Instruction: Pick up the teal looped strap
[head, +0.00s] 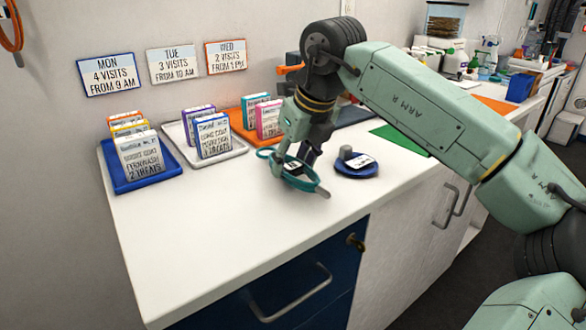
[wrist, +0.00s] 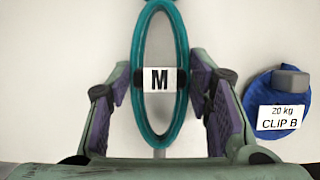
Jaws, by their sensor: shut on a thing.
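The teal looped strap (wrist: 182,48) is a narrow upright oval in the wrist view, with a white tag marked M (wrist: 160,79) across its middle. My gripper (wrist: 160,78) is shut on the strap, one fingertip against each long side at the tag. In the head view my gripper (head: 298,166) points down over the white counter, and the strap (head: 304,185) shows below and around its fingers. I cannot tell whether the strap is clear of the counter.
A round blue clip (head: 357,170) with a grey knob, labelled 20 kg CLIP B, lies just right of the strap. Blue (head: 168,178), white (head: 233,151) and orange (head: 236,125) trays hold upright cards at left. A green mat (head: 403,141) lies behind. The counter's front left is clear.

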